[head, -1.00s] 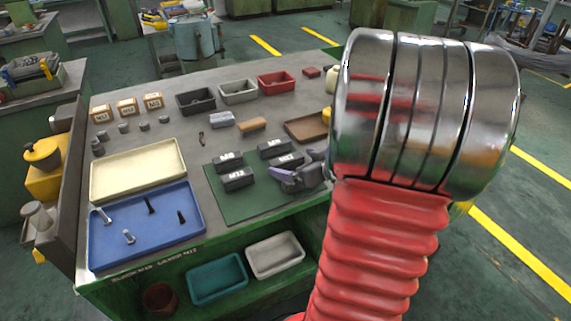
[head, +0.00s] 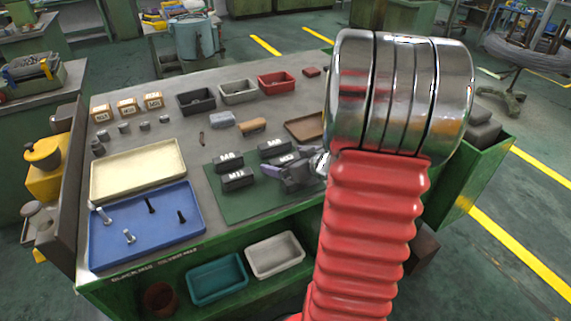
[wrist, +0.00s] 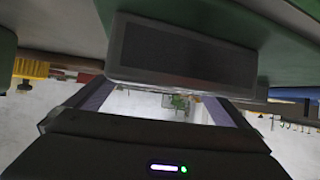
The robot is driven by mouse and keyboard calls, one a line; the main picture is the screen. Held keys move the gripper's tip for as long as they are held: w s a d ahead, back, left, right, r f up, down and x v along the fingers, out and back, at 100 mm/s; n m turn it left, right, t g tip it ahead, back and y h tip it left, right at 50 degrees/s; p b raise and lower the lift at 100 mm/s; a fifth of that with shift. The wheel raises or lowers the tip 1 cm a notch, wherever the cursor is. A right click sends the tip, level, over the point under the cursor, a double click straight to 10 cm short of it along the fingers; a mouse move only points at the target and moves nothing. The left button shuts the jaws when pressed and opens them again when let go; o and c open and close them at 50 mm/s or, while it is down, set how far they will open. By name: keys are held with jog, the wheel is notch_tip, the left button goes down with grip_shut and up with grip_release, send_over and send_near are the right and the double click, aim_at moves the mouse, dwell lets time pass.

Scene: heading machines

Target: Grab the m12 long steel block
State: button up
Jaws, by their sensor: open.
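Several dark steel blocks with white labels stand on a green mat (head: 250,202): one back left (head: 229,161), one front left (head: 238,180), one back right (head: 272,149) and one front right (head: 283,160). The label print is too small to read surely, so I cannot tell which is the M12. My gripper (head: 278,171) is open beside the front right block and partly hides it. In the wrist view a long dark block (wrist: 185,50) lies close ahead of my open fingers (wrist: 155,100). I cannot tell whether they touch it.
A blue tray (head: 175,240) with several bolts and a cream tray (head: 120,185) lie to the left. Grey and red bins (head: 277,83) and a brown tray (head: 303,128) stand behind the mat. My red arm covers the table's right side.

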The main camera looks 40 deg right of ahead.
aim_at(286, 158)
jog(key=c, duration=1.3)
jog(key=shift+r, duration=0.1)
notch_tip(286, 158, up, 9)
jog(key=shift+r, duration=0.45)
